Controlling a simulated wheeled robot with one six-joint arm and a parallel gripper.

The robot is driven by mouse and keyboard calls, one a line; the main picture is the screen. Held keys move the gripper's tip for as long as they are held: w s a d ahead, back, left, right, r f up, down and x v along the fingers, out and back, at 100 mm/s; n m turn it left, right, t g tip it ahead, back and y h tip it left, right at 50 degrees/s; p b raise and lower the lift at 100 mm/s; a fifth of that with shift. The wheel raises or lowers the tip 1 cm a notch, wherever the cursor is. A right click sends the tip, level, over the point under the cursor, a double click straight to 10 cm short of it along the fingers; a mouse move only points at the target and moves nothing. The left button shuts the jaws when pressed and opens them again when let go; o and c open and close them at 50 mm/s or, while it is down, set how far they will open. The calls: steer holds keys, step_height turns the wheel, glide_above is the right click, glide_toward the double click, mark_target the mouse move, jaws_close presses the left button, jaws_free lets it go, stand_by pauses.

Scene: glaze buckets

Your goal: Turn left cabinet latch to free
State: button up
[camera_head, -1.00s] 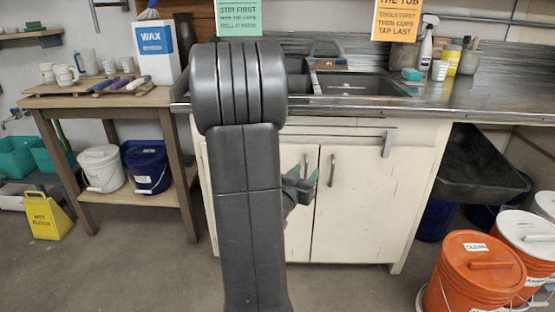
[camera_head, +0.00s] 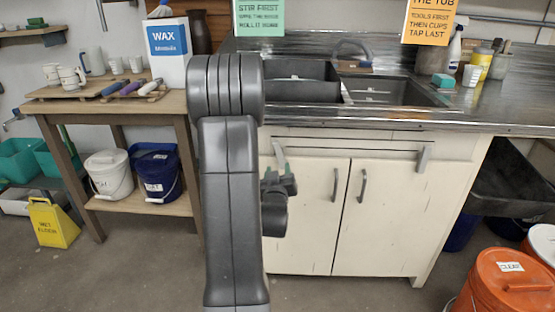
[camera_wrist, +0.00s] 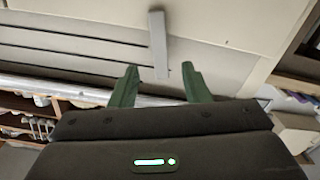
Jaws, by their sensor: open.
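The left cabinet latch (camera_wrist: 158,45) is a plain grey bar on the cream cabinet front in the wrist view. It runs nearly up and down in that picture, and its lower end shows between my two green fingertips. My gripper (camera_wrist: 161,72) is open with a gap on both sides of the latch; I cannot tell whether the fingers reach around it in depth. In the head view my gripper (camera_head: 278,172) is at the cabinet's upper left, partly behind my arm, and the left latch is mostly hidden there. The right latch (camera_head: 424,157) hangs nearly upright.
Two cabinet doors (camera_head: 340,220) with dark handles are below the latches. The metal sink counter (camera_head: 390,116) juts out above. A wooden table (camera_head: 180,105) with a wax box stands at left. An orange bucket (camera_head: 505,285) stands at lower right. Floor before the cabinet is clear.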

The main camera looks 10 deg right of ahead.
mark_target(280, 157)
steer(key=x, duration=0.7)
jaws_close()
